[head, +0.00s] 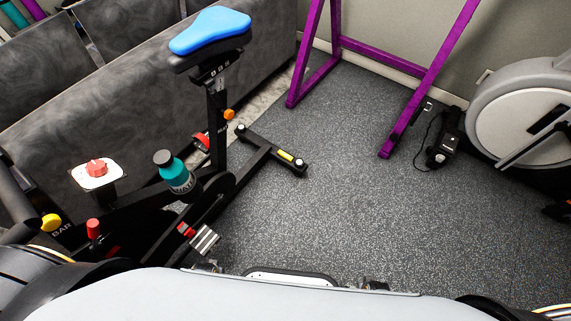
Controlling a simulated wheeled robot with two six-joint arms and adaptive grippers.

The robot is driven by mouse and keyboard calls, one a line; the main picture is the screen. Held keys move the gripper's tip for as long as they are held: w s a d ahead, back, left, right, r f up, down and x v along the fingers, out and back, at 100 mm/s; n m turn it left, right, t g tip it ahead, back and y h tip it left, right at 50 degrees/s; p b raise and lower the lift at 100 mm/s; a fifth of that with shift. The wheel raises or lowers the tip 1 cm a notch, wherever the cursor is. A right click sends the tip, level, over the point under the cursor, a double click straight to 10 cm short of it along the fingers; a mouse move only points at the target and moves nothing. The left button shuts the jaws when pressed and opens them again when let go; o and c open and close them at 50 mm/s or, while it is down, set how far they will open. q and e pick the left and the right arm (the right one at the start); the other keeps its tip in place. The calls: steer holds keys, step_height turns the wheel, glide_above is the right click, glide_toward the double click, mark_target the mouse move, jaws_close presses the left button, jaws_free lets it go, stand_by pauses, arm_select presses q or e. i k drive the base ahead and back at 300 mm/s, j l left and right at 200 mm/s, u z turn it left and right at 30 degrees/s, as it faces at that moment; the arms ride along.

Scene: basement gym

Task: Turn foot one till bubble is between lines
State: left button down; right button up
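An exercise bike with a blue saddle (210,29) stands on the left. Its black rear crossbar lies low on the floor, with a small yellow level vial (286,156) near its right end. A round foot knob (299,167) sits at that right end, and another foot knob (240,129) sits at the left end. I cannot tell which is foot one. The vial is too small to show its bubble or lines. Neither of my grippers is in view; black parts of mine show only at the bottom corners.
The bike carries a teal bottle (175,172), an orange knob (229,114), a red knob (96,167) and a pedal (204,240). A purple frame (430,77), a black box (440,148) with a cable and a grey machine (521,105) stand behind and right. Floor (370,200) right of the crossbar is clear.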

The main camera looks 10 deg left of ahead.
mark_target(299, 163)
steer(key=z, duration=0.45)
steer(key=i+z, duration=0.1)
steer(key=z, duration=1.35)
steer(key=j+z, duration=0.1)
steer(key=z, duration=0.35)
steer(key=i+j, duration=0.1)
steer(key=j, duration=0.15)
steer(key=u, duration=0.4)
steer(key=j+u, duration=0.1)
steer(key=u, duration=0.3)
steer(key=i+u, duration=0.1)
steer(key=u, duration=0.7)
steer(key=i+u, duration=0.15)
steer(key=u, duration=0.25)
